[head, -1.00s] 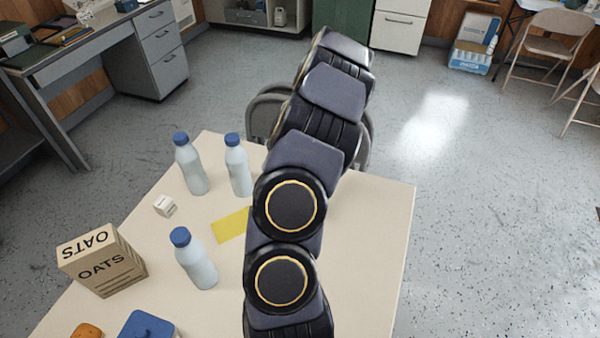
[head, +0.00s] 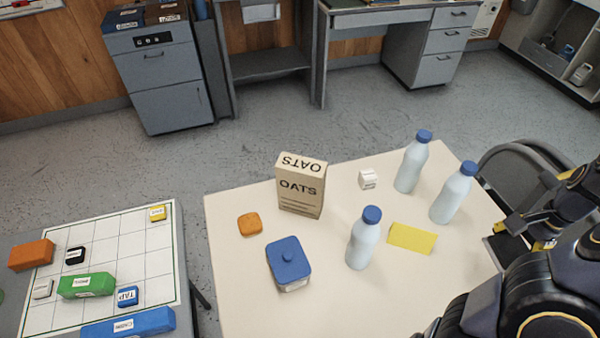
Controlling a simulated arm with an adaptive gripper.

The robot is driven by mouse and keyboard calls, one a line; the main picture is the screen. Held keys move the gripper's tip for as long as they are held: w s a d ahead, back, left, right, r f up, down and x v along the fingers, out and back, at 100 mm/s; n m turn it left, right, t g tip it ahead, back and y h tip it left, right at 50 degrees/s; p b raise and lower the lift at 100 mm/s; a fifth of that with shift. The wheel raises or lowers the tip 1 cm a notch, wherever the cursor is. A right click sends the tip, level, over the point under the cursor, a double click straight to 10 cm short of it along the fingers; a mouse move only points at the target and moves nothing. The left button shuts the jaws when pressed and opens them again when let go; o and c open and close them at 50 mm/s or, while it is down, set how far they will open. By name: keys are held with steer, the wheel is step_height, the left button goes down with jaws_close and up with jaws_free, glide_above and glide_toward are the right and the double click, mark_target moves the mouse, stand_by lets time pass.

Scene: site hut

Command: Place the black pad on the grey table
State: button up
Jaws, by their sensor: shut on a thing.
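My gripper (head: 522,232) is at the right edge of the head view, over the right side of the cream table. It is shut on a dark, flat thing that looks like the black pad (head: 507,253); my arm hides part of it. Which table the task calls grey is not certain: a table at the left with a grey edge (head: 181,240) bears a white gridded board, and a grey desk (head: 385,18) stands at the back.
Several labelled blocks (head: 87,285) lie on the gridded board. A chair (head: 520,165) stands right.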

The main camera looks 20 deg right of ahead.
steer(key=w+a, duration=0.4)
steer(key=w, duration=0.4)
steer(key=w+a, duration=0.5)
steer(key=w, duration=0.4)
steer(key=w+a+r+n, duration=0.1)
steer(key=w+a, duration=0.9)
steer(key=a, duration=0.4)
steer(key=w+a, duration=0.3)
steer(key=a, duration=1.9)
steer(key=s+a+n, duration=0.1)
steer(key=s+a, duration=0.2)
steer(key=a, duration=0.6)
steer(key=s+a, duration=0.4)
steer(key=a, duration=0.5)
glide_above(139, 241)
steer(key=f, duration=1.4)
steer(key=shift+s+d+f, duration=0.15)
steer(key=shift+d+f, duration=0.1)
steer(key=shift+f, duration=0.15)
steer(key=shift+a+f, duration=0.1)
steer(key=shift+f, duration=0.15)
step_height(139, 241, down, 3)
steer(key=shift+f, duration=0.1)
